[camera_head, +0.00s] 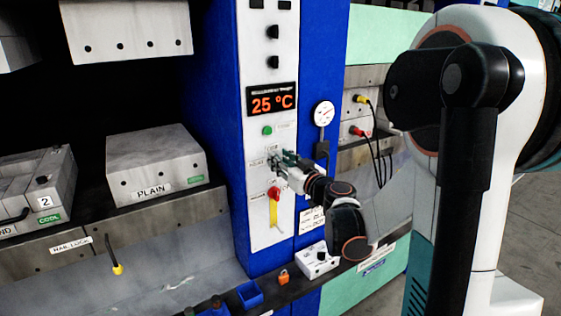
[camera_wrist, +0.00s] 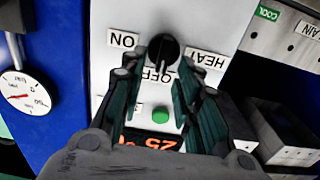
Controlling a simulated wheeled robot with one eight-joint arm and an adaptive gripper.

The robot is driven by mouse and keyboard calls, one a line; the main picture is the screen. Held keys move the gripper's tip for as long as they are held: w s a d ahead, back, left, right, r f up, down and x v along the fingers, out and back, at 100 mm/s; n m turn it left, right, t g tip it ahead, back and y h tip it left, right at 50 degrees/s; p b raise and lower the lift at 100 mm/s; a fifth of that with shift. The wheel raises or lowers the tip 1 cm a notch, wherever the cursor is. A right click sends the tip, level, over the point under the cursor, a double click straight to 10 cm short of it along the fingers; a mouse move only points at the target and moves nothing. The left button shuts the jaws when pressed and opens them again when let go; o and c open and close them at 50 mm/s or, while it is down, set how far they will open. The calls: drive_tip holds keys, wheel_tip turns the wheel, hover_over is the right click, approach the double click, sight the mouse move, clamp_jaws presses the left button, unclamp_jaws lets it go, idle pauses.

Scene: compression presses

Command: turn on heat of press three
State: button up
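The black heat knob (camera_wrist: 164,50) sits on the white control panel (camera_head: 255,214) of the blue press column. In the wrist view, which shows the panel upside down, an ON label (camera_wrist: 123,39) is to its left, a HEAT label (camera_wrist: 208,60) to its right, and an OFF label (camera_wrist: 159,75) just below it. I cannot tell exactly where the knob points. My gripper (camera_head: 279,160) is at the panel, below the green button; it hides most of the knob in the head view. Its fingers (camera_wrist: 158,64) are open, one on each side of the knob's lower part; contact is unclear.
The display (camera_head: 272,101) reads 25 °C above a green button (camera_head: 267,130). A red knob with a yellow handle (camera_head: 273,207) is below my gripper. A gauge (camera_head: 324,114) is on the right. A PLAIN block (camera_head: 157,165) stands left. A padlock (camera_head: 283,277) lies on the ledge.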

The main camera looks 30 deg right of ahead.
drive_tip(key=shift+w, duration=0.4)
drive_tip(key=shift+c, duration=0.2)
clamp_jaws()
drive_tip(key=m+b, duration=0.1)
drive_tip(key=m, duration=0.5)
drive_tip(key=d+f+m+b, duration=0.1)
drive_tip(key=m+b, duration=0.1)
drive_tip(key=m, duration=0.4)
drive_tip(key=f+m+b, duration=0.1)
drive_tip(key=m, duration=0.4)
drive_tip(key=shift+d+m, duration=0.35)
drive_tip(key=shift+m, duration=0.05)
